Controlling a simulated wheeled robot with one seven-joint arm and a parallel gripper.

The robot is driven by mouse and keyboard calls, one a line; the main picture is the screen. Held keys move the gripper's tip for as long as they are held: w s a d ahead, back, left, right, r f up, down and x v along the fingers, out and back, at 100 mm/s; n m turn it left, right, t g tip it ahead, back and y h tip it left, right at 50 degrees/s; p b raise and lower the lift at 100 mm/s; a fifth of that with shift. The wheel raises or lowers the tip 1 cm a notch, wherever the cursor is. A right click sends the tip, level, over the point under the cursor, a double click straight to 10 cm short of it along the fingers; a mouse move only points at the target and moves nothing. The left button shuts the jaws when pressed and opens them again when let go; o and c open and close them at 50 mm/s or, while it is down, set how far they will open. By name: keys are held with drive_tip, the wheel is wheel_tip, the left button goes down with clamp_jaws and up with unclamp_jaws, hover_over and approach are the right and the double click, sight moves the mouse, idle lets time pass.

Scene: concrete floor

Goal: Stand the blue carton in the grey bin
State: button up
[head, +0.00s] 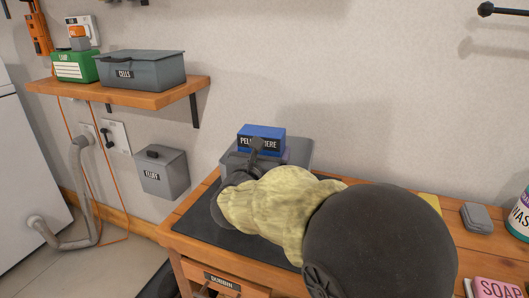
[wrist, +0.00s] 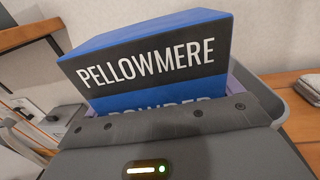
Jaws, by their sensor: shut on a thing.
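The blue carton (head: 262,133), with a black band lettered PELLOWMERE, stands at the grey bin (head: 298,153) on the workbench. It fills the wrist view (wrist: 150,60), where it looks upright with a slight lean in the picture. My gripper (head: 257,150) is shut on the carton from the near side. The bin's rim shows in the wrist view (wrist: 262,92) to the right of and behind the carton. The carton's lower part and base are hidden by my gripper, so I cannot tell whether it touches the bin's floor.
A dark mat (head: 195,220) covers the bench's left part. A wall shelf (head: 150,96) holds a grey box (head: 145,72) and a green box (head: 75,66). A grey wall box (head: 163,175) hangs left of the bench. A pink SOAP item (head: 497,289) lies at right.

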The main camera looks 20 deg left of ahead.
drive_tip(key=shift+w+d+f+b, duration=0.2)
drive_tip(key=shift+f+b, duration=0.25)
drive_tip(key=shift+b, duration=0.3)
drive_tip(key=o, duration=1)
drive_tip(key=shift+r, duration=0.15)
drive_tip(key=r+p, duration=0.1)
drive_tip(key=p, duration=0.1)
drive_tip(key=shift+a+r+p, duration=0.1)
drive_tip(key=shift+r+p, duration=0.15)
drive_tip(key=shift+p, duration=0.1)
drive_tip(key=s, duration=1.2)
drive_tip(key=shift+d+f+p, duration=0.2)
drive_tip(key=shift+f+p, duration=0.1)
